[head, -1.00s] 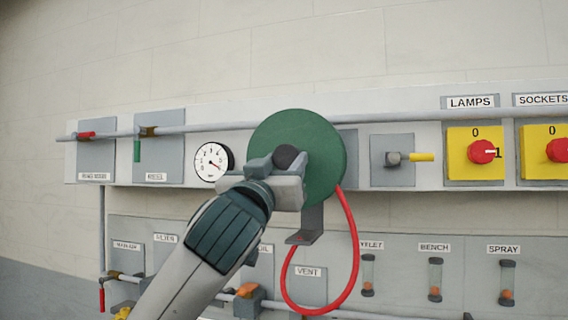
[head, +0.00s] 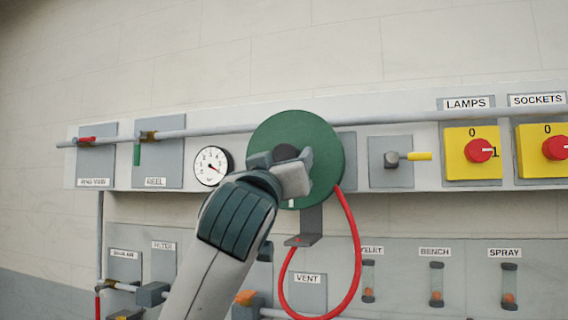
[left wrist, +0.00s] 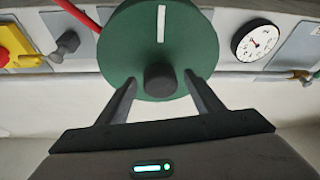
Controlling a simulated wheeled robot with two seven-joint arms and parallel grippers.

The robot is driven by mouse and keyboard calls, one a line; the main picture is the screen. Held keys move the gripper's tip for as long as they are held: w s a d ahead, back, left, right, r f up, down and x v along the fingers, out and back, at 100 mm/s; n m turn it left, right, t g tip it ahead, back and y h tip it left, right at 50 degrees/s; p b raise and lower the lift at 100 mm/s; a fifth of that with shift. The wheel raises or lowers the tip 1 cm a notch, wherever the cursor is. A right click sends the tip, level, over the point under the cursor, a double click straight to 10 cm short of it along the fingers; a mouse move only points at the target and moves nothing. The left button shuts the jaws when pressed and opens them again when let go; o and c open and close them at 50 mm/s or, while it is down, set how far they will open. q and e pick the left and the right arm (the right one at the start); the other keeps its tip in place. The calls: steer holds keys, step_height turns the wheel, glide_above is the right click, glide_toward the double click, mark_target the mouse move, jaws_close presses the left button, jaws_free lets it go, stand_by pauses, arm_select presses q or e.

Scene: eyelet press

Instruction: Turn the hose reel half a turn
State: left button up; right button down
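The green hose reel (head: 315,135) is a round disc on the wall panel, with a dark round hub (head: 286,151) at its middle. A white mark (head: 291,203) shows low on its face; the left wrist view shows this mark (left wrist: 161,24) above the hub (left wrist: 159,82). A red hose (head: 357,250) hangs in a loop from the reel's right side. My left gripper (head: 283,160) is in front of the reel. In the left wrist view my left gripper (left wrist: 160,88) is open, its fingers apart on either side of the hub with gaps showing. My right gripper is out of view.
A pipe (head: 400,116) runs behind the reel. A gauge (head: 211,166) is left of it, and a yellow-handled valve (head: 416,156) and yellow switches (head: 470,153) are right. A dark bracket (head: 309,225) is below the reel. The wall above is clear.

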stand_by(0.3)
arm_select(q)
steer(key=b+v, duration=0.9)
steer(key=v, duration=0.8)
steer(key=shift+s, duration=0.15)
steer(key=shift+f, duration=0.1)
